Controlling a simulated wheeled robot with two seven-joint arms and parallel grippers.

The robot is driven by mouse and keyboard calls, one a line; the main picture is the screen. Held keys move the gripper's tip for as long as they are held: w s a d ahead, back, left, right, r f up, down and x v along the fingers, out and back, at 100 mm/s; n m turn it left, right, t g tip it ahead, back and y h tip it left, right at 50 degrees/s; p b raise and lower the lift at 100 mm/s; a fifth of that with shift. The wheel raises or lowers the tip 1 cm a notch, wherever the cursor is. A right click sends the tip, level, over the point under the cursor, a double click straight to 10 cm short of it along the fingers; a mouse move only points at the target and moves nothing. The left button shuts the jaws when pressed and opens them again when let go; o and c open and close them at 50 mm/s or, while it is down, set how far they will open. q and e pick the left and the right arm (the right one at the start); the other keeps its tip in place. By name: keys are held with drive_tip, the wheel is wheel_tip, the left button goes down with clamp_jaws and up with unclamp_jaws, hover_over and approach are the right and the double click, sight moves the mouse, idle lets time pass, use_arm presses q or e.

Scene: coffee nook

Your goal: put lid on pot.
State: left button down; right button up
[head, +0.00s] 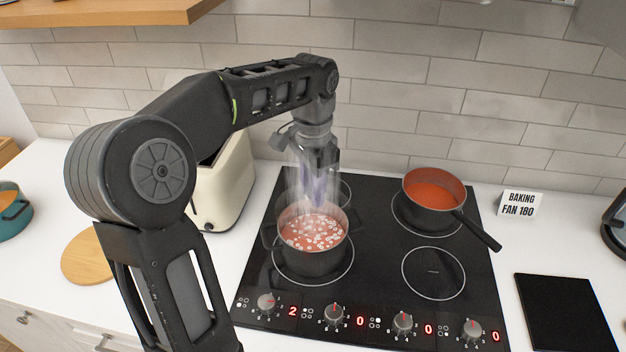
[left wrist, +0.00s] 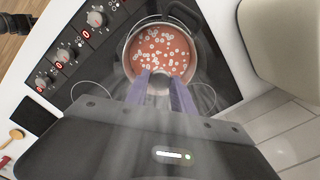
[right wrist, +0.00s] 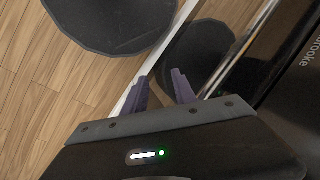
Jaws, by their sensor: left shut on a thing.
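A dark pot (head: 312,258) with red soup and white bubbles stands on the front left hob ring, steam rising from it. It also shows in the left wrist view (left wrist: 127,62). My left gripper (head: 318,196) is above the pot, pointing down, blurred by steam. In the left wrist view my left gripper (left wrist: 161,84) is shut on a small grey knob, seemingly that of a clear lid (left wrist: 160,83). The lid's glass is hard to make out; I cannot tell whether it touches the pot rim. My right gripper (right wrist: 163,84) is open and empty, low by the oven front.
A pan (head: 435,200) with red sauce sits on the back right ring, handle toward the front right. A cream toaster (head: 225,185) stands left of the black hob (head: 375,280). The front left knob (head: 266,304) reads 2. A sign (head: 519,203) stands right of the hob.

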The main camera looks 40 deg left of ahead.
use_arm(q)
drive_tip(key=shift+f, duration=0.5)
drive_tip(key=shift+f+b, duration=0.85)
drive_tip(key=shift+f, duration=0.3)
drive_tip(key=shift+f, duration=0.2)
idle(1.5)
drive_tip(key=c, duration=1)
unclamp_jaws()
drive_tip(key=shift+o, duration=0.5)
drive_tip(key=o, duration=0.4)
drive_tip(key=shift+c, duration=0.4)
